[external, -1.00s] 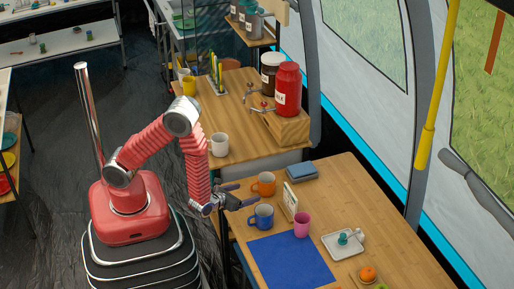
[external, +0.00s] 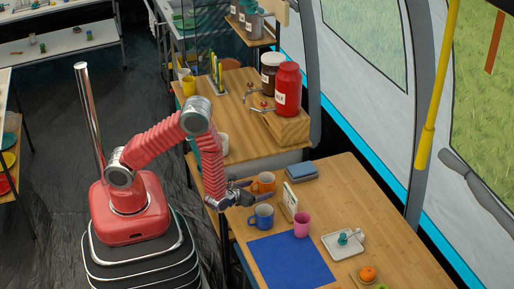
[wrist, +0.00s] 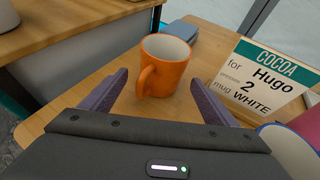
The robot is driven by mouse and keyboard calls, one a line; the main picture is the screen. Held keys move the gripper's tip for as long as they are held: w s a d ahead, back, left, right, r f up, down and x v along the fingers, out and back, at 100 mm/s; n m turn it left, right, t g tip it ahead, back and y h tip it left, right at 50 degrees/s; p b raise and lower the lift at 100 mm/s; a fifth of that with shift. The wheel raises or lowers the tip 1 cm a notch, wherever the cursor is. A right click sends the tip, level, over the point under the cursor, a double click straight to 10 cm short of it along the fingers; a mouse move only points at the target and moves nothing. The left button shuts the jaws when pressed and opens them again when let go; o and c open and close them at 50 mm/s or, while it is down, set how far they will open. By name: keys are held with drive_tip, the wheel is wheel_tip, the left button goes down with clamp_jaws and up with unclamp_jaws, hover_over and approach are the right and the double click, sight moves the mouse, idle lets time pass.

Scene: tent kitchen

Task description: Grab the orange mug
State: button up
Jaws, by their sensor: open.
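The orange mug (wrist: 167,68) stands upright on the wooden table, its handle toward me and slightly left in the wrist view. In the external view the mug (external: 264,181) is near the table's left end, partly behind my gripper. My gripper (wrist: 158,98) is open, with its two dark purple fingers pointing at the mug, one toward each side of it. The space between the fingers is empty and the mug's body is just beyond the tips. In the external view my gripper (external: 250,192) is low beside the mug.
A cocoa card (wrist: 265,80) reading "for Hugo" stands right of the mug. A blue-grey box (external: 302,170) lies behind. A blue mat (external: 290,262) covers the table's front.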

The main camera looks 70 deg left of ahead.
idle(0.3)
drive_tip(key=shift+x, duration=2.65)
drive_tip(key=shift+d+r, duration=0.1)
drive_tip(key=shift+c, duration=0.3)
drive_tip(key=c, duration=1.1)
drive_tip(key=shift+r, duration=0.15)
drive_tip(key=shift+r, duration=4.85)
